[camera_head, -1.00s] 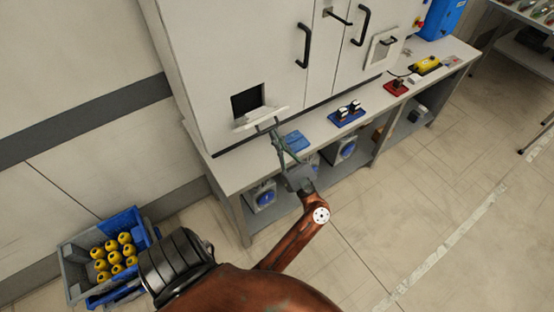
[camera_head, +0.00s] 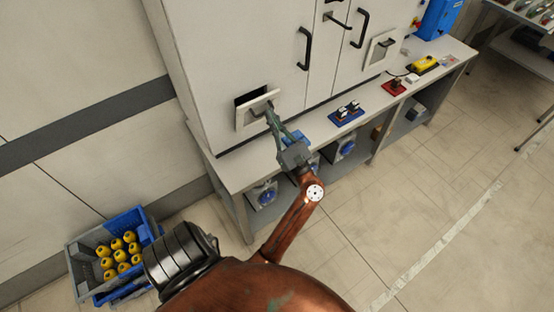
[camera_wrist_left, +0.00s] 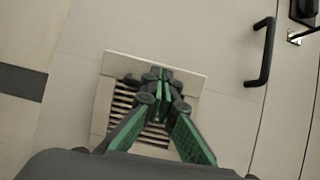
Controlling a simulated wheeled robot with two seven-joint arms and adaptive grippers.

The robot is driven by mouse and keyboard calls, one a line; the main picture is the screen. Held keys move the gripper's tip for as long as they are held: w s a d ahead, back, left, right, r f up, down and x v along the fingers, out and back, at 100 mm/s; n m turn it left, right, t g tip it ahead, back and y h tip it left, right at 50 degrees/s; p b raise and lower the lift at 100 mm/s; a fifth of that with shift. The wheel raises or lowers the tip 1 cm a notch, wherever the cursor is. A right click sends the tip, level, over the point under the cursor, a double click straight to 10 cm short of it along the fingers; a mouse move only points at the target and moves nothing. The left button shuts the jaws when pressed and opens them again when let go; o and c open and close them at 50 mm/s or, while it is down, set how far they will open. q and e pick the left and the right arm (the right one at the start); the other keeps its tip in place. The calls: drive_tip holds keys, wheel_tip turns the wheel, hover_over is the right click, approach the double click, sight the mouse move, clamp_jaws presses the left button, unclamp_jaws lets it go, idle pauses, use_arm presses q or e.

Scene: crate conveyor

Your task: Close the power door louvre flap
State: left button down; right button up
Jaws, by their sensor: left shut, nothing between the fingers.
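The louvre flap (camera_head: 257,110) is a pale square panel low on the left door of the white cabinet. It is tilted partway up, with a dark gap of the opening (camera_head: 252,97) showing above it. My left gripper (camera_head: 270,112) is shut and empty, with its fingers at the outer face of the flap; whether they touch it I cannot tell. In the left wrist view the green fingers (camera_wrist_left: 164,80) are together in front of the flap's frame (camera_wrist_left: 190,77), and dark slats (camera_wrist_left: 122,100) show beside them. My right gripper is not in view.
Black door handles (camera_head: 304,47) stand out from the cabinet to the right.

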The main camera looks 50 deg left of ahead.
sight(262, 99)
use_arm(q)
drive_tip(key=shift+p+x, duration=0.45)
drive_tip(key=shift+x, duration=1.3)
drive_tip(key=shift+r, duration=0.15)
